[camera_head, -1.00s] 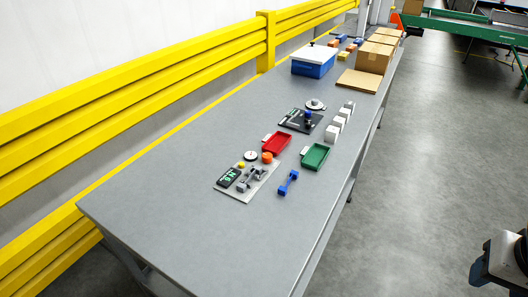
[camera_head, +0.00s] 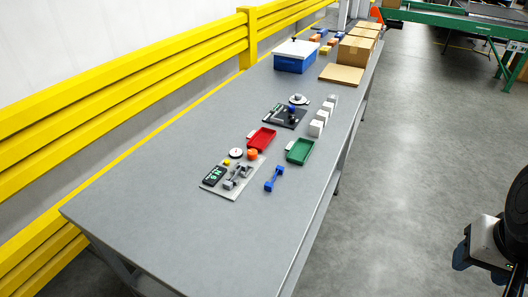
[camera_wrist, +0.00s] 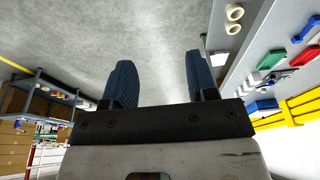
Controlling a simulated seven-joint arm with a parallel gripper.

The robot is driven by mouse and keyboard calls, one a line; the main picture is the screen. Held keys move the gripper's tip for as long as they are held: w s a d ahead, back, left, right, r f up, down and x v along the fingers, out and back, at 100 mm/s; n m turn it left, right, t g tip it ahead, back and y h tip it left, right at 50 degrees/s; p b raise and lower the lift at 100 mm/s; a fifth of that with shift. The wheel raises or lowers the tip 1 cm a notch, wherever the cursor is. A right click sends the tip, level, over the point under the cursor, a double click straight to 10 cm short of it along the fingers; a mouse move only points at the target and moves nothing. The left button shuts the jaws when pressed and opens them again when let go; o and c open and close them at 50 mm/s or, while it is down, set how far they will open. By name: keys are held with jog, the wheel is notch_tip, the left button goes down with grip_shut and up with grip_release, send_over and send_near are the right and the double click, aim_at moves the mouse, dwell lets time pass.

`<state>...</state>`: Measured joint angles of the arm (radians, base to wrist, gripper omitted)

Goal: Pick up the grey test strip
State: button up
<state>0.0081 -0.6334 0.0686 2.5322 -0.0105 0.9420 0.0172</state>
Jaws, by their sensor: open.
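A grey dumbbell-shaped piece, which looks like the grey test strip (camera_head: 237,176), lies on a light grey plate (camera_head: 217,192) on the bench. A black display with green marks (camera_head: 213,175) lies beside it on the plate. A similar blue strip (camera_head: 274,179) lies on the bench to the right of the plate, apart from it. My gripper (camera_wrist: 160,80) is open and empty, its two blue fingers spread over bare floor in the wrist view. In the head view it is partly seen at the right edge, off the bench and far from the strip.
A red tray (camera_head: 251,144) and a green tray (camera_head: 289,156) lie behind the strips. White blocks (camera_head: 316,128), a black fixture (camera_head: 271,118), a blue box (camera_head: 294,65) and cartons (camera_head: 355,52) stand farther back. The bench's near end is clear. A yellow rail (camera_head: 130,95) runs along its left side.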

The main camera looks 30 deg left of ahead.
jog(key=shift+o, duration=0.6)
jog(key=shift+w, duration=0.1)
jog(key=w+a+f+g, duration=0.1)
jog(key=w+a, duration=0.8)
jog(key=a, duration=0.3)
jog(key=w+a+f+g, duration=0.1)
jog(key=w+a, duration=0.8)
jog(key=a, duration=0.3)
jog(key=shift+g, duration=0.3)
jog(key=a+f, duration=0.5)
jog(key=a, duration=0.6)
jog(key=s+a+f, duration=0.1)
jog(key=a+f, duration=0.4)
jog(key=a, duration=0.7)
jog(key=a+f, duration=0.5)
jog(key=a, duration=0.7)
jog(key=shift+s+f, duration=0.15)
jog(key=shift+s+a+f, duration=0.15)
jog(key=shift+a, duration=0.2)
